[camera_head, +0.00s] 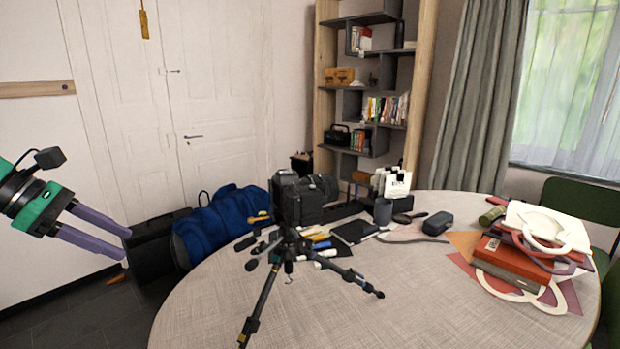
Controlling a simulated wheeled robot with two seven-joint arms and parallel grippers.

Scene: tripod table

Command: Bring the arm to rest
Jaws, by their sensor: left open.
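My left gripper (128,243) is at the left edge of the head view, off the table's left side and above the floor. Its two purple fingers are apart, with nothing between them. My right gripper does not show. A black camera (299,200) sits on a small black tripod (268,290) that stands with spread legs on the round table (400,300). My left gripper is well clear of the camera and the tripod.
A stack of books and white ring shapes (520,262) lies at the table's right. A blue bag (222,225) stands beyond the table's left edge.

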